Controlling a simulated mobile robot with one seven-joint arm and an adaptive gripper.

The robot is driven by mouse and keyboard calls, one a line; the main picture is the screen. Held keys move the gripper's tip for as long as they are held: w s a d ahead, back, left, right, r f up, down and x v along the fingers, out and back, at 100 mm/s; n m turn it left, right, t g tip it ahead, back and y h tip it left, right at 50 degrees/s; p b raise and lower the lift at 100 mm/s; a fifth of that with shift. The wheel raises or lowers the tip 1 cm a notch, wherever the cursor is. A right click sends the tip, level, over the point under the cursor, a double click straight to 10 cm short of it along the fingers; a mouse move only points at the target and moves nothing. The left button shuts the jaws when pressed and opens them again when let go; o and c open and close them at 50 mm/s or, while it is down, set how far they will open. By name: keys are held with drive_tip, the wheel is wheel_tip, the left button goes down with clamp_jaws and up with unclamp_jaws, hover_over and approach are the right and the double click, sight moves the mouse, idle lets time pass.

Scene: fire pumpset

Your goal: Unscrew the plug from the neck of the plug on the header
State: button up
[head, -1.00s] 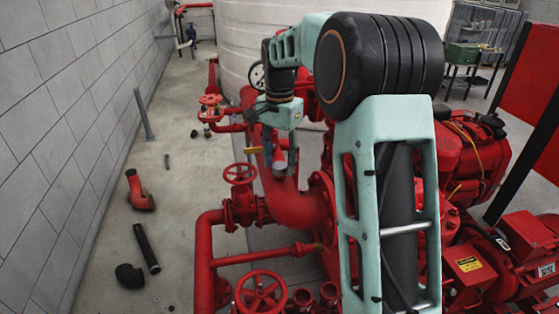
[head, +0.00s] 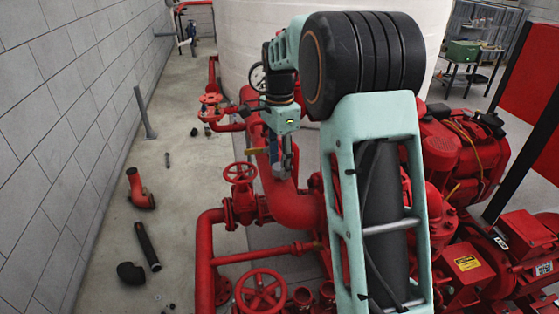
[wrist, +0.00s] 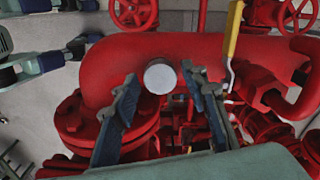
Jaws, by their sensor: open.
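The plug (wrist: 160,77) shows in the wrist view as a pale grey round face on the red header (wrist: 105,62), a thick pipe running across the picture. The neck under the plug is hidden or cannot be told apart. My gripper (wrist: 161,84) is open, with one blue finger on each side of the plug in the picture. Whether the fingers reach its depth or touch it cannot be told. In the head view my gripper (head: 284,163) is over the curved red pipe, and the plug cannot be made out.
A yellow-handled valve lever (wrist: 234,30) stands close to the right finger. Red handwheels (head: 240,172) and pipework lie left of and below the gripper. Loose fittings, such as a black pipe (head: 147,246), lie on the floor near the wall.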

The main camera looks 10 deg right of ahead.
drive_tip(key=m, duration=0.3)
drive_tip(key=shift+p, duration=0.35)
drive_tip(key=m+p, duration=0.2)
drive_tip(key=m, duration=0.4)
drive_tip(key=shift+r, duration=0.15)
drive_tip(key=m, duration=0.3)
drive_tip(key=shift+p, duration=0.35)
drive_tip(key=m, duration=0.5)
drive_tip(key=shift+c, duration=0.5)
clamp_jaws()
drive_tip(key=n, duration=0.4)
drive_tip(key=shift+n, duration=0.3)
